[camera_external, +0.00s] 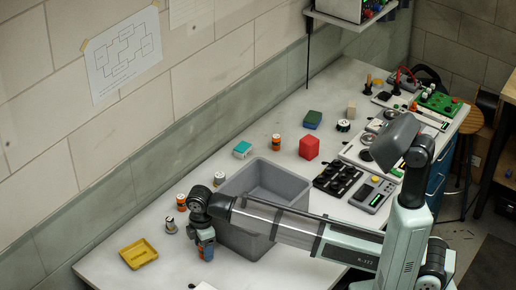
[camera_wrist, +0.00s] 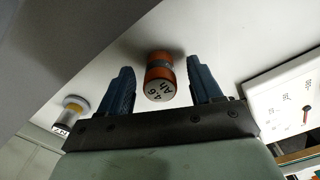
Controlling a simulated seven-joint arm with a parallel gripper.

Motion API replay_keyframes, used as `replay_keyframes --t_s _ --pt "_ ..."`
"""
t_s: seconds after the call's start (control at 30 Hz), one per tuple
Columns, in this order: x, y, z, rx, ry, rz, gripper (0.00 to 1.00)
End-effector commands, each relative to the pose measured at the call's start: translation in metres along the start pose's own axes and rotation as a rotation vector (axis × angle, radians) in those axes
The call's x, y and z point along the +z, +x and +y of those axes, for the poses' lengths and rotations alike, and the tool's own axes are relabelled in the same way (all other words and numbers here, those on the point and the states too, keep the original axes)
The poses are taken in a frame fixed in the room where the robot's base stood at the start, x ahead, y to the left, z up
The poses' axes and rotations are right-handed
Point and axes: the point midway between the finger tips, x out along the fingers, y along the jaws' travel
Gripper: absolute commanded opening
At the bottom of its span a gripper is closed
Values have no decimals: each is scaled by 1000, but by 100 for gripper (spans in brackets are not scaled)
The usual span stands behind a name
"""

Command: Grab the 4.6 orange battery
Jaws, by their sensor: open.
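The orange battery marked 4.6 Ah (camera_wrist: 159,75) stands out in the wrist view, its pale labelled end facing the camera. My gripper (camera_wrist: 160,66) is open, with one blue finger on each side of the battery and a visible gap on both sides. Nothing is held. In the external view my gripper (camera_external: 206,252) points down beside the grey bin; the 4.6 label cannot be read there.
The grey bin (camera_external: 238,241) is close on the right of my gripper. A silver cylinder (camera_external: 170,225) and a yellow tray (camera_external: 139,254) are to the left. A white panel with a dial (camera_wrist: 288,105) lies at the right in the wrist view.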

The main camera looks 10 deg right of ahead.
Motion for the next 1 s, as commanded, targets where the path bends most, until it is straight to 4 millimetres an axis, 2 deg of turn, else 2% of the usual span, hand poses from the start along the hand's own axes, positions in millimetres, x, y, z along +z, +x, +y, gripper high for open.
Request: replay_keyframes --t_s 0.1,0.77,1.0 --pt "0 0 0 0 0 0 64" --pt "0 0 0 0 0 0 0" --pt "0 -1 0 0 0 0 0"
